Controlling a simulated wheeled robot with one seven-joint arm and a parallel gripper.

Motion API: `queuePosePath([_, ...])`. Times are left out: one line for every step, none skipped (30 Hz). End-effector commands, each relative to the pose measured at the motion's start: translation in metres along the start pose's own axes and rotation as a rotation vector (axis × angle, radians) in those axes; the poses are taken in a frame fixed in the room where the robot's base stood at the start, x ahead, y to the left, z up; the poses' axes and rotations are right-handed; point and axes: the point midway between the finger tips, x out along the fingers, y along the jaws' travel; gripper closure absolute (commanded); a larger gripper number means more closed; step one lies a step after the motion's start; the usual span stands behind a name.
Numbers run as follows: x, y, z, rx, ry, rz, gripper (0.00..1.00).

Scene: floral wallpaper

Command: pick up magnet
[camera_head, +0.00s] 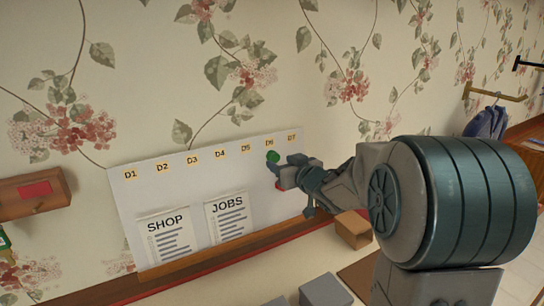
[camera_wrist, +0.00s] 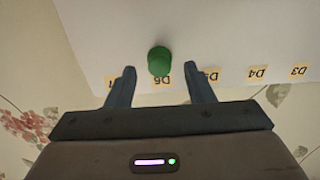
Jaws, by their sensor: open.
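A green magnet (camera_head: 272,156) sits on the white board (camera_head: 128,222), by the D6 label near the board's upper right. In the wrist view the green magnet (camera_wrist: 159,61) shows between the two fingertips, with a gap on each side. My gripper (camera_head: 281,175) is open and close to the board, just below and right of the magnet in the head view. I cannot tell whether the fingertips reach past the magnet's sides. A small red thing (camera_head: 279,185), partly hidden by my gripper, shows below the green magnet.
Labels D1 to D7 run along the board's top. A SHOP sheet (camera_head: 165,240) and a JOBS sheet (camera_head: 229,218) hang lower left. A wooden ledge (camera_head: 190,262) runs below. A brown box (camera_head: 353,229) stands below my arm. Wall hooks (camera_head: 494,95) are at right.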

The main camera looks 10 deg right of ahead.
Motion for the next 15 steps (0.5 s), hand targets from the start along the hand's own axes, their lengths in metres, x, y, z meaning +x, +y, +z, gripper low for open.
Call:
queuePosePath([0.007, 0.0, 0.0, 0.002, -0.002, -0.001, 0.52])
queuePosePath([0.011, 0.0, 0.0, 0.002, -0.002, -0.002, 0.52])
queuePosePath([0.016, 0.0, 0.0, 0.001, -0.001, -0.002, 0.52])
queuePosePath([0.019, 0.0, 0.0, 0.001, -0.001, -0.001, 0.52])
queuePosePath([0.022, 0.0, 0.0, 0.001, -0.001, -0.001, 0.52])
queuePosePath([0.026, 0.0, 0.0, 0.001, -0.001, -0.002, 0.52])
queuePosePath([0.028, 0.0, 0.0, 0.0, -0.001, -0.001, 0.52])
queuePosePath([0.029, 0.0, 0.0, 0.0, -0.001, -0.001, 0.52])
queuePosePath([0.03, 0.0, 0.001, 0.001, -0.001, 0.0, 0.52])
queuePosePath([0.031, 0.0, 0.001, 0.0, -0.001, 0.0, 0.52])
queuePosePath([0.031, 0.0, 0.001, 0.0, -0.001, 0.0, 0.52])
queuePosePath([0.031, 0.0, 0.001, 0.0, -0.001, 0.0, 0.52])
queuePosePath([0.031, 0.0, 0.001, 0.0, -0.001, 0.001, 0.52])
queuePosePath([0.031, 0.0, 0.001, 0.0, -0.001, 0.001, 0.52])
queuePosePath([0.031, 0.0, 0.001, 0.0, -0.001, 0.001, 0.52])
